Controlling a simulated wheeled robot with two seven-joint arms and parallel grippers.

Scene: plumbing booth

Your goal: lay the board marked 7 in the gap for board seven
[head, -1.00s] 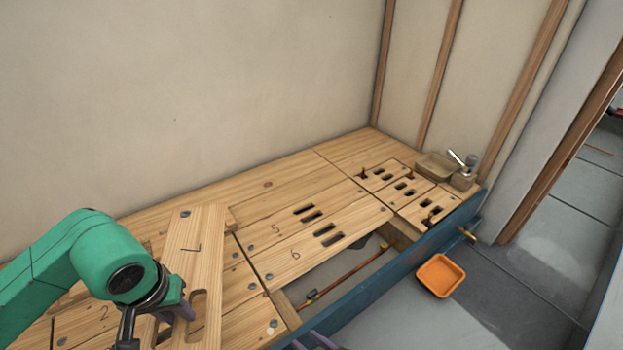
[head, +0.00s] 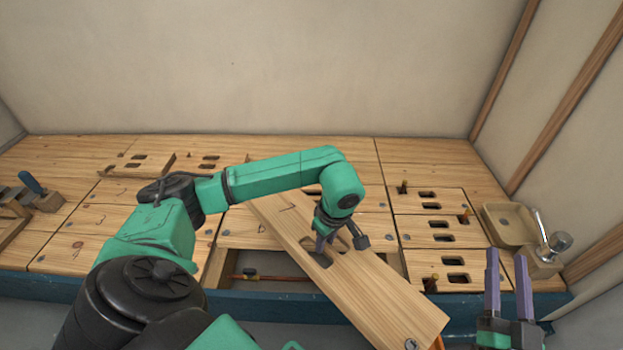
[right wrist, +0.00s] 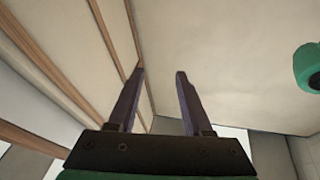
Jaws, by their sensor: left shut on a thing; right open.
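The board marked 7 (head: 375,290) is a long wooden plank with a slot and a screw at its near end. It lies slantwise in the head view, over the front of the platform and partly past its blue edge. My left gripper (head: 325,245) is shut on it at the slot near its middle. The gap (head: 265,268) is an open strip at the front with a copper pipe in it; the board and my left arm hide part of it. My right gripper (head: 506,290) is open and empty at the lower right, and it also shows in the right wrist view (right wrist: 158,95).
A soap tray (head: 510,225) and a metal fitting on a wood block (head: 545,255) stand at the right end. Slotted boards with copper stubs (head: 430,235) lie left of them. A blue-handled tool (head: 32,185) sits at the far left.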

